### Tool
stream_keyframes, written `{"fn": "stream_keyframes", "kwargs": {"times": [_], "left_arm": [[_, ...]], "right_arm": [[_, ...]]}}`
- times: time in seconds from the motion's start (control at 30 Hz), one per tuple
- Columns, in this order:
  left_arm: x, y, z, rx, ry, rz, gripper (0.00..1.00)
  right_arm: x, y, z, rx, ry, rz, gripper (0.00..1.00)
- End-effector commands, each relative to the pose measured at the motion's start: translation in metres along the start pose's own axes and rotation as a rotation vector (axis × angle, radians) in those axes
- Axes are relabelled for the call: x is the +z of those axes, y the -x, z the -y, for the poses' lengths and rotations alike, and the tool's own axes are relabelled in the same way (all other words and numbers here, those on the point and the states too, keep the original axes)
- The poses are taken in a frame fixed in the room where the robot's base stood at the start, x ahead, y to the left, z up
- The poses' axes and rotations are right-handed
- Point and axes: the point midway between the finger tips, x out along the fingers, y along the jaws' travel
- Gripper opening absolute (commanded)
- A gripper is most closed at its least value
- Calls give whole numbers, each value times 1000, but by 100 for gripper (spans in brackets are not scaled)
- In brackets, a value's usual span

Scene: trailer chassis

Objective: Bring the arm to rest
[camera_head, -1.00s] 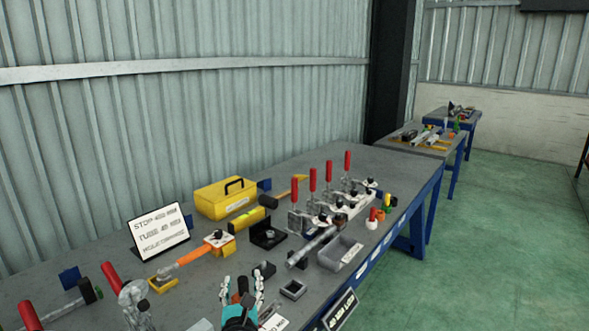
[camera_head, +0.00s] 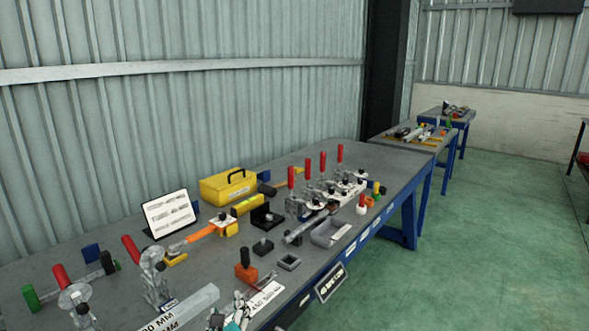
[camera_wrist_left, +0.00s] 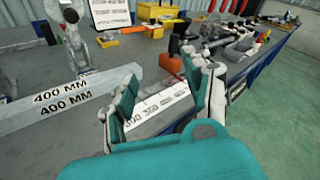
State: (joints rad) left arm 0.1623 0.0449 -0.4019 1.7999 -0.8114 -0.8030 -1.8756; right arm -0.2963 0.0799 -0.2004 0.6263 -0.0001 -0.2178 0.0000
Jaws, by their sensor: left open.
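My left gripper (camera_head: 238,308) is at the bottom of the head view, low over the front edge of the workbench (camera_head: 120,253). In the left wrist view its two fingers (camera_wrist_left: 165,105) stand apart with nothing between them. A white label strip (camera_wrist_left: 160,108) lies on the bench below and beyond the fingers. A grey bar marked 400 MM (camera_wrist_left: 70,105) lies to the left of the fingers. My right gripper is not in view.
Red-handled toggle clamps (camera_head: 155,262) stand on the bench, left and at the back. A yellow toolbox (camera_head: 228,187), a grey tray (camera_head: 330,232) and an orange block with a black knob (camera_head: 246,272) stand beyond the gripper. Green floor (camera_head: 480,250) is clear at right.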

Motion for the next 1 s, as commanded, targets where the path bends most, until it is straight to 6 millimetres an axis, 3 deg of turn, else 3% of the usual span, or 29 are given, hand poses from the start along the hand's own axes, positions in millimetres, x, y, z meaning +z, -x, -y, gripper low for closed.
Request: {"fn": "stream_keyframes", "kwargs": {"times": [0.13, 0.27, 0.37, 0.5, 0.7, 1.0], "left_arm": [[-21, 20, -34, 89, 264, -82, 51], [-44, 46, -69, 205, 554, -155, 51], [-66, 77, -100, 342, 839, -211, 51], [-97, 139, -142, 614, 1299, -255, 51], [-118, 206, -169, 920, 1698, -226, 51], [-129, 279, -186, 1264, 2020, -114, 51]], "right_arm": [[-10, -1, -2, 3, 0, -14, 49], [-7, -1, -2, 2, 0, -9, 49], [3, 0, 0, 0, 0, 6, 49], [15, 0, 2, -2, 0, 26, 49], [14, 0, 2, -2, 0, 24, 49], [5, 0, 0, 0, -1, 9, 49]]}}
